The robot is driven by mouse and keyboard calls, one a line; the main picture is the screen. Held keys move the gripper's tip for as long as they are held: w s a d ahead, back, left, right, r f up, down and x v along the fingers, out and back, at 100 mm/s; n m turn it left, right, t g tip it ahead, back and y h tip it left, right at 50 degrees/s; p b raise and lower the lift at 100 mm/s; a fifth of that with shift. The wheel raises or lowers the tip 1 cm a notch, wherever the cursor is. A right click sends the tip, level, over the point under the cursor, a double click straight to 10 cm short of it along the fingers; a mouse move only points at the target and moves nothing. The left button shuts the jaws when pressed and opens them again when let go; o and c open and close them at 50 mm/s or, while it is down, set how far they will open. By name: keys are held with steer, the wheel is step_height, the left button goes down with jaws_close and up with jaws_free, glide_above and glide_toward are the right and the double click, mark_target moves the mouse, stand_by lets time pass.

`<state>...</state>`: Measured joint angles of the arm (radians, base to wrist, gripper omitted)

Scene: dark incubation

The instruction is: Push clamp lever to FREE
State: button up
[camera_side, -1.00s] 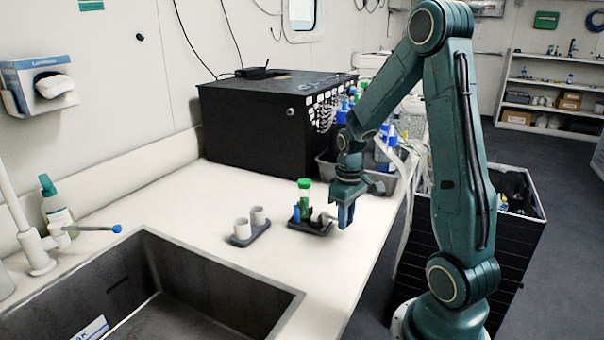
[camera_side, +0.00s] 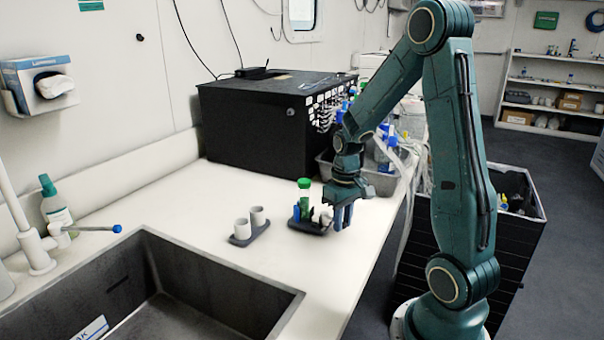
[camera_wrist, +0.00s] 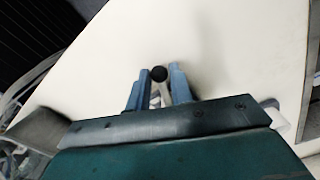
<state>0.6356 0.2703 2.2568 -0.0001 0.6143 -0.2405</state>
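A dark holder (camera_side: 312,230) stands on the white counter in the side view. A green-capped tube (camera_side: 304,190) stands upright in it, with a blue part (camera_side: 296,212) beside the tube. My gripper (camera_side: 343,222) points down at the holder's right end, close to a pale part there. In the wrist view a pale stem with a round black end, likely the clamp lever (camera_wrist: 158,74), shows between the two blue fingers of my gripper (camera_wrist: 159,82). The fingers stand apart; whether they touch the stem is unclear. FREE markings cannot be read.
A small rack with two white cups (camera_side: 250,223) stands just left of the holder. The sink (camera_side: 150,270) lies front left. A black box (camera_side: 265,120) and a grey bin of bottles (camera_side: 375,178) stand behind. The counter between cups and box is clear.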

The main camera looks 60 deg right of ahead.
steer(key=shift+w+a+m, duration=0.3)
steer(key=shift+a+m, duration=0.3)
steer(key=shift+m, duration=0.6)
steer(key=shift+o, duration=1.4)
steer(key=shift+r, duration=0.1)
steer(key=shift+r, duration=2.2)
